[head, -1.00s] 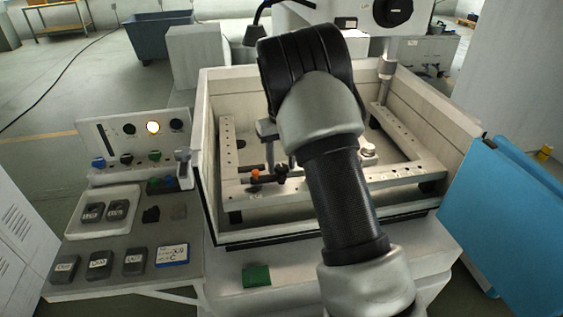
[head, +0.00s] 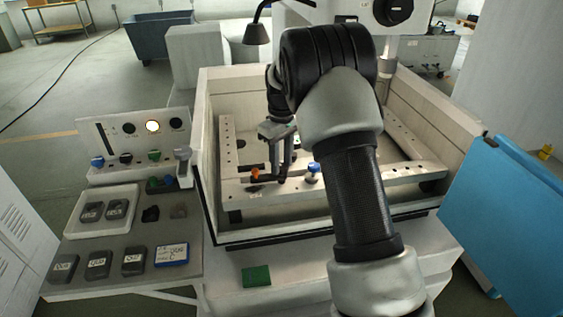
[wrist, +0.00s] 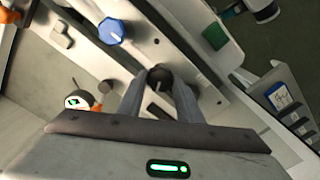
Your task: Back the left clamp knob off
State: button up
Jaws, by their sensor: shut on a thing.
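My gripper (head: 283,174) points down at the near rail of the clamping frame (head: 345,180) inside the machine's tank. In the wrist view my gripper (wrist: 160,84) is shut on a dark round knob (wrist: 158,76), which sits between the two fingertips. In the head view the fingers mostly hide this knob. A blue knob (head: 313,167) stands on the same rail, to the right of my gripper. The blue knob, with a pale pointer mark, also shows in the wrist view (wrist: 112,31), clear of the fingers.
An orange-topped part (head: 255,173) sits close left of my gripper. A round dial (wrist: 79,100) is near the left finger. The tank wall (head: 208,150) rises on the left. A control panel (head: 140,145) and labelled blocks (head: 98,262) lie outside it.

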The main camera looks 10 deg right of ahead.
jog(key=n, duration=0.6)
jog(key=shift+n, duration=0.3)
jog(key=n+p, duration=0.1)
jog(key=n, duration=0.4)
jog(key=shift+n, duration=0.3)
jog(key=o, duration=1)
jog(key=shift+o, duration=0.2)
jog(key=shift+r, duration=0.1)
